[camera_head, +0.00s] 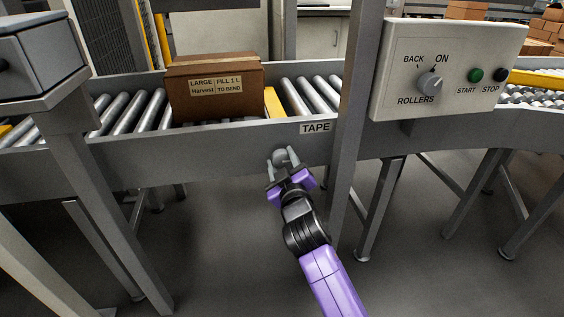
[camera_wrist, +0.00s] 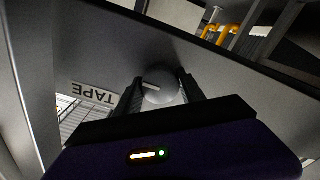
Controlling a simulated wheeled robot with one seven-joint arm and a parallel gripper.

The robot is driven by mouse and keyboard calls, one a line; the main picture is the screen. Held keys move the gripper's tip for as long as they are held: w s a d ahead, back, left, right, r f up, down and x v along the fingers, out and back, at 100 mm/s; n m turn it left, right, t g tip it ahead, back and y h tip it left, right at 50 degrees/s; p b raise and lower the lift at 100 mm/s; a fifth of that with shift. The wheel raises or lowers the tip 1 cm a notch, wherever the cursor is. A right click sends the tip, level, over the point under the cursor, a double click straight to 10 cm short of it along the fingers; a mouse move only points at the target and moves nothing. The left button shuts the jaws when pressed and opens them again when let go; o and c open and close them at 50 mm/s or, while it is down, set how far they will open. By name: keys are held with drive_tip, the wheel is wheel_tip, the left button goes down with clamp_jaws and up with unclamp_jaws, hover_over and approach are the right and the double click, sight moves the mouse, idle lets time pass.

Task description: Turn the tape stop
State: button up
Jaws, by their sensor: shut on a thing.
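The tape stop's knob (camera_wrist: 161,86) is a round grey knob on the side rail of the conveyor, close to the TAPE label (camera_head: 315,128). In the head view the knob (camera_head: 281,156) shows just beyond my fingertips. My gripper (camera_head: 283,160) is at the rail, shut on the knob. In the wrist view the dark fingers of my gripper (camera_wrist: 161,90) sit on both sides of the knob, and a short pale mark shows on its face. The TAPE label (camera_wrist: 93,93) appears upside down there, left of the knob.
A brown carton (camera_head: 213,88) stands on the rollers behind the rail, with a yellow piece (camera_head: 273,103) at its right. A grey post (camera_head: 354,110) rises right of my gripper. A control box (camera_head: 447,70) with a rollers knob, START and STOP buttons is further right.

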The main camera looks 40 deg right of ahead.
drive_tip(key=shift+f, duration=0.1)
drive_tip(key=o, duration=1.4)
drive_tip(key=shift+c, duration=0.2)
drive_tip(key=shift+s+a, duration=0.1)
drive_tip(key=v, duration=0.7)
drive_tip(key=shift+s+a+p, duration=0.15)
drive_tip(key=shift+s+p, duration=0.05)
drive_tip(key=shift+p, duration=0.25)
